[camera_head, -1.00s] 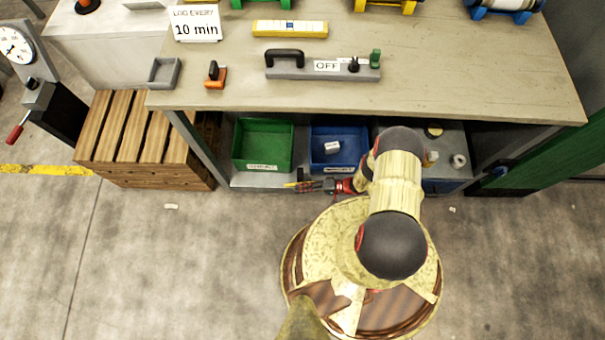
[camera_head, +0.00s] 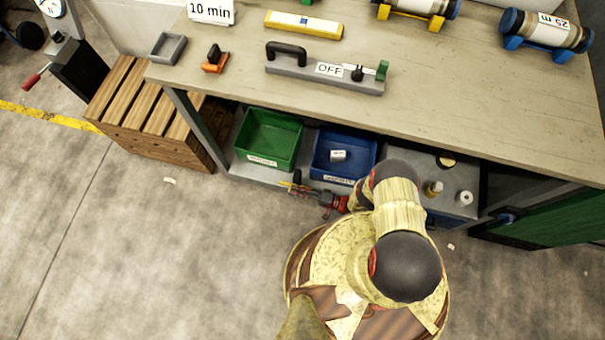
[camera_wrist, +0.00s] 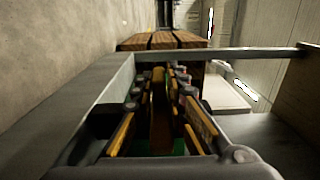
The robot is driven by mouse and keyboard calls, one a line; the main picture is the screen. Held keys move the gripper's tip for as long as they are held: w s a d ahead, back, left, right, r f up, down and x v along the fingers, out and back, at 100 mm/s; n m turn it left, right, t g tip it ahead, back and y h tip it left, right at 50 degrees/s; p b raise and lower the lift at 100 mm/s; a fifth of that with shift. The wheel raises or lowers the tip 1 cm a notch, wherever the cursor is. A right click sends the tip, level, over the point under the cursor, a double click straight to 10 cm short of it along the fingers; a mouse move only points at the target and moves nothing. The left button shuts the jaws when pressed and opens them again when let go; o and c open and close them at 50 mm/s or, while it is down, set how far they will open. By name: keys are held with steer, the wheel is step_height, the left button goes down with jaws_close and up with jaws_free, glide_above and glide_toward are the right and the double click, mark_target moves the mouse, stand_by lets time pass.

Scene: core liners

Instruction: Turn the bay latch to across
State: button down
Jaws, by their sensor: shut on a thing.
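My gripper (camera_head: 297,188) is low in front of the shelf under the bench, near the gap between the green bin (camera_head: 270,139) and the blue bin (camera_head: 343,155). In the wrist view, its yellow-padded fingers (camera_wrist: 158,115) are close around a narrow brownish-yellow bar (camera_wrist: 158,78). My gripper is shut on this bar. Whether it is the bay latch, and how it is turned, I cannot tell, because the fingers hide most of it. At the right, a small dark blue fitting (camera_head: 507,218) sits by a green panel (camera_head: 560,222).
The bench top (camera_head: 450,110) overhangs the shelf and carries a grey bar with an OFF label (camera_head: 330,69). A wooden pallet stack (camera_head: 150,125) stands at the left and also shows ahead in the wrist view (camera_wrist: 165,41).

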steer(key=shift+s+f, duration=0.15)
stand_by(0.3)
steer(key=c, duration=1.8)
jaws_free()
steer(key=shift+c, duration=0.2)
